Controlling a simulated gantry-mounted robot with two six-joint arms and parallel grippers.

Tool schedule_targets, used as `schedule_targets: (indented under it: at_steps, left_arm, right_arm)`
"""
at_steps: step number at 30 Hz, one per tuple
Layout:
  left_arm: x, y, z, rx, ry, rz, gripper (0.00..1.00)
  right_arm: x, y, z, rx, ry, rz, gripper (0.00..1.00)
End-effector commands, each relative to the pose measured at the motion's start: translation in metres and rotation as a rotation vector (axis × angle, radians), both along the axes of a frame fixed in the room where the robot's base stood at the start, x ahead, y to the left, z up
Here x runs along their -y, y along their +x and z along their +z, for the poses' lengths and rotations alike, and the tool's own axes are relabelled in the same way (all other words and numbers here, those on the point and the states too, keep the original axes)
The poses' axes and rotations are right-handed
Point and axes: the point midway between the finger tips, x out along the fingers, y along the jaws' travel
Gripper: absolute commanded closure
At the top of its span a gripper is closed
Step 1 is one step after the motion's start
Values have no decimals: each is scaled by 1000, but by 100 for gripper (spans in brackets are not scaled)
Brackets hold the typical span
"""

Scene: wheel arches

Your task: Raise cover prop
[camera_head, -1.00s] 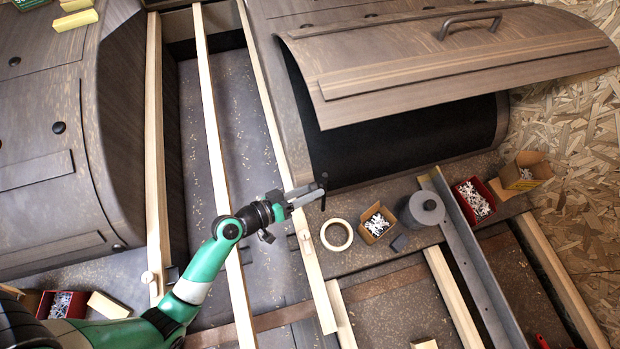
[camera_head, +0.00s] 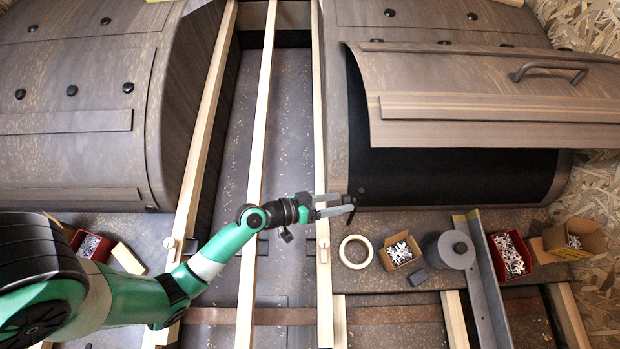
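The hinged cover (camera_head: 455,80) on the right wheel arch stands partly raised, its front edge lifted above a dark opening (camera_head: 460,172). A bar handle (camera_head: 548,70) is on its upper side. A short dark rod (camera_head: 350,206), which looks like the cover prop, is at the opening's lower left corner. My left gripper (camera_head: 341,205) comes in from the left with its two grey fingers parted, their tips at the rod. I cannot tell whether they touch it. My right gripper is not in view.
A tape roll (camera_head: 344,252), a carton of white pieces (camera_head: 399,251), a grey cylinder (camera_head: 450,250) and a red box (camera_head: 510,255) stand below the opening. Long wooden battens (camera_head: 263,110) run past my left arm.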

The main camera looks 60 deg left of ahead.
Motion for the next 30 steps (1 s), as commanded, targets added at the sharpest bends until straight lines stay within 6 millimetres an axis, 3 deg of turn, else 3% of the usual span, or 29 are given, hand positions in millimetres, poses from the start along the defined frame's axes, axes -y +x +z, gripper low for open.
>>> schedule_targets:
  at_steps: [11, 12, 18, 30]
  left_arm:
    - [-22, -80, 29, -6, -4, 12, 31]
    - [-23, -84, 37, -11, -4, 8, 31]
    - [-26, -100, 37, -9, -3, 2, 31]
    - [-26, -103, 34, -5, -1, 1, 31]
  right_arm:
    - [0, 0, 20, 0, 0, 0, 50]
    - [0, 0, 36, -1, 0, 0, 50]
    - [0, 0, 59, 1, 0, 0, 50]
    - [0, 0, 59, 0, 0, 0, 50]
